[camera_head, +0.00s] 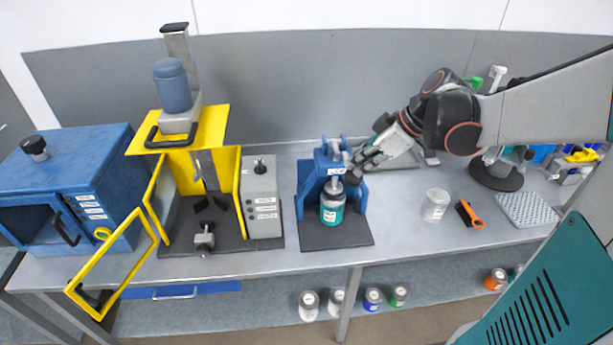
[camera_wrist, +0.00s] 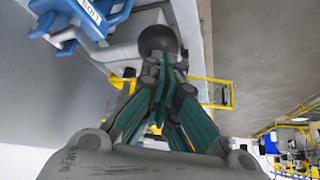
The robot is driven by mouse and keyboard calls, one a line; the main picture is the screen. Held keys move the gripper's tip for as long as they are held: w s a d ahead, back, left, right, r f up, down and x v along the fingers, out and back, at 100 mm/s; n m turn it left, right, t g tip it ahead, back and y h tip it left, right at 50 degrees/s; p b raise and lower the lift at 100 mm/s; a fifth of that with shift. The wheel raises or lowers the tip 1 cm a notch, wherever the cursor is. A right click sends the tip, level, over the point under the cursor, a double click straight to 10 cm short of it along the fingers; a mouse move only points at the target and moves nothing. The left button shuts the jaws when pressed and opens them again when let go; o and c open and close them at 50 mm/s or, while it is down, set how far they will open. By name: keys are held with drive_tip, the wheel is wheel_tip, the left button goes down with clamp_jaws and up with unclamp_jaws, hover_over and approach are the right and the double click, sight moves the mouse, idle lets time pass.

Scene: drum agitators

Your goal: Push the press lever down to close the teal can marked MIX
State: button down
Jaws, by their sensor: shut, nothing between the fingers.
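The blue press (camera_head: 306,189) stands on a dark base plate near the middle of the bench. The teal can (camera_head: 332,213) stands upright on that plate, under the press head; its small label is too small to read. A black ball knob (camera_head: 353,178), at the lever's end, sits right of the can's top. My gripper (camera_head: 360,162) is shut and empty, coming in from the right, its tips close above the knob. In the wrist view the knob (camera_wrist: 158,39) is just beyond my gripper's tips (camera_wrist: 163,58); I cannot tell whether they touch. The can's lid is partly hidden by the press head.
A yellow-framed mixer (camera_head: 190,140) with an open door and a grey control box (camera_head: 260,205) stand left of the press. A blue oven (camera_head: 75,180) is further left. Right of the press are a white tub (camera_head: 435,205), an orange-black tool (camera_head: 469,213) and a perforated tray (camera_head: 527,210).

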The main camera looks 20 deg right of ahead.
drive_tip(key=shift+w+r+p, duration=0.15)
drive_tip(key=shift+r+p, duration=0.3)
drive_tip(key=shift+r, duration=0.3)
drive_tip(key=shift+w+r+p, duration=0.1)
drive_tip(key=shift+r+p, duration=0.35)
drive_tip(key=shift+r, duration=0.4)
drive_tip(key=shift+w+d+r+p, duration=0.1)
drive_tip(key=shift+w+r+p, duration=0.15)
drive_tip(key=shift+r+p, duration=0.25)
drive_tip(key=shift+w+d+r+p, duration=0.1)
drive_tip(key=shift+w+r+p, duration=0.15)
drive_tip(key=shift+r, duration=0.45)
drive_tip(key=shift+w+d+r+p, duration=0.1)
drive_tip(key=shift+w+r+p, duration=0.1)
drive_tip(key=shift+r+p, duration=0.35)
wheel_tip(320, 180, up, 7)
drive_tip(key=p, duration=0.4)
drive_tip(key=shift+a, duration=0.15)
